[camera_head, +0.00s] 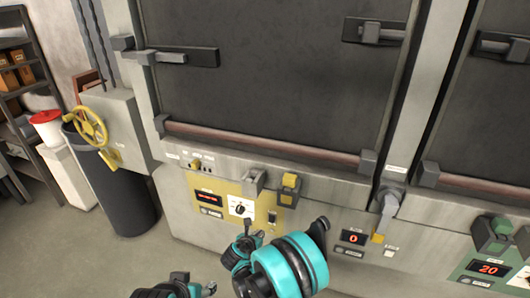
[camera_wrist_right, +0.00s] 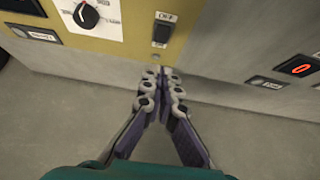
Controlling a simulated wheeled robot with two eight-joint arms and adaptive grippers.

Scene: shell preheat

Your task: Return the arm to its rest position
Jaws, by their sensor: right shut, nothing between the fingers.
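My right arm (camera_head: 285,270), teal and black, reaches up from the bottom centre in the head view. Its gripper (camera_head: 246,230) is in front of the yellow control panel (camera_head: 205,184). In the right wrist view the right gripper (camera_wrist_right: 163,75) has its fingers together with nothing between them, in front of the panel's lower edge and below a black switch (camera_wrist_right: 162,30) marked OFF. Whether the fingertips touch the front is unclear. My left gripper (camera_head: 194,284) shows only partly at the bottom edge; its jaw opening is hard to judge.
Oven doors (camera_head: 270,75) with latches stand above the panels. A black dial (camera_wrist_right: 88,14) is beside the switch. A small red display (camera_head: 353,239) and a green panel (camera_head: 490,268) are to the right. A dark bin (camera_head: 115,190) and yellow handwheel (camera_head: 90,126) stand left. Floor is clear at lower left.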

